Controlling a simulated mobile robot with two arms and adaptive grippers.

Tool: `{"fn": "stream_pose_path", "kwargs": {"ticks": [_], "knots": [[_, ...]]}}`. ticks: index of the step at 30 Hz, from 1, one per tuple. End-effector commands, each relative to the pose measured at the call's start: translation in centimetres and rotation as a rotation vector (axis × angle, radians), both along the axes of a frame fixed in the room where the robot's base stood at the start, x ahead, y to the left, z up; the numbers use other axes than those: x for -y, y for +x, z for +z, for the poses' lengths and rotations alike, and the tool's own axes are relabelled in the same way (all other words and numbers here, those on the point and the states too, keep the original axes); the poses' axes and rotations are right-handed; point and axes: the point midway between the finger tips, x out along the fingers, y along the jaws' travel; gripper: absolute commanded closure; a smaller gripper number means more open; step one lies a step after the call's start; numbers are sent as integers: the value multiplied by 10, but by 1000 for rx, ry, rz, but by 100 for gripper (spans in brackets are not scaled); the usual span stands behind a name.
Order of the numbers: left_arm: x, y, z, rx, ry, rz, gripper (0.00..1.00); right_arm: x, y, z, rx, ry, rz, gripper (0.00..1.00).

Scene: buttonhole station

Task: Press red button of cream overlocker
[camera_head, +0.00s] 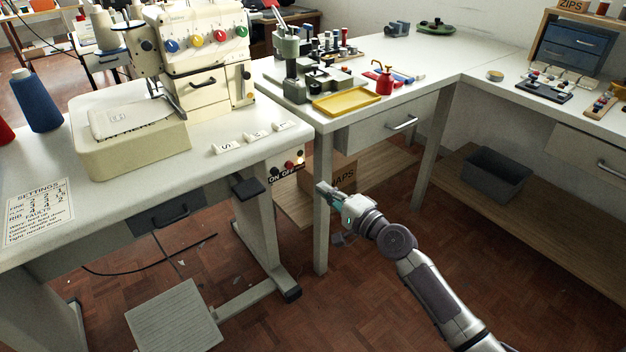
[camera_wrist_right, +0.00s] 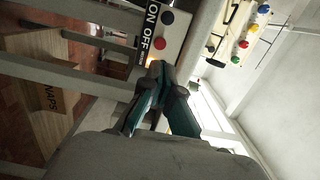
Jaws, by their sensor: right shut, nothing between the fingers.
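The cream overlocker (camera_head: 205,60) stands on the left white table, with coloured dials on its front. It also shows at the upper right of the wrist view (camera_wrist_right: 232,38). Under the table's right edge is a switch panel marked ON and OFF (camera_head: 284,177). It carries a dark button (camera_wrist_right: 167,18), a red button (camera_head: 289,166) and a glowing lamp. The red button also shows in the wrist view (camera_wrist_right: 160,43). My right gripper (camera_head: 323,189) is shut and empty, to the right of the panel and apart from it in the head view. Its tips (camera_wrist_right: 158,68) appear just below the red button in the wrist view. My left gripper is out of view.
A cardboard box (camera_head: 343,174) lies on the low shelf behind.

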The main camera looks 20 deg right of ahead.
Motion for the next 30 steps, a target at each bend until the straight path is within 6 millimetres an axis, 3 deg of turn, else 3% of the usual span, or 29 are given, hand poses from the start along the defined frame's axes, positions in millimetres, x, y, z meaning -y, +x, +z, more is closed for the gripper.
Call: {"fn": "stream_pose_path", "kwargs": {"ticks": [6, 30], "knots": [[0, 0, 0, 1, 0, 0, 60, 8, -19, -1, -1, 2, 0, 100], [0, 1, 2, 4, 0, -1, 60, 3, -25, -7, -7, -32, 16, 100]]}}
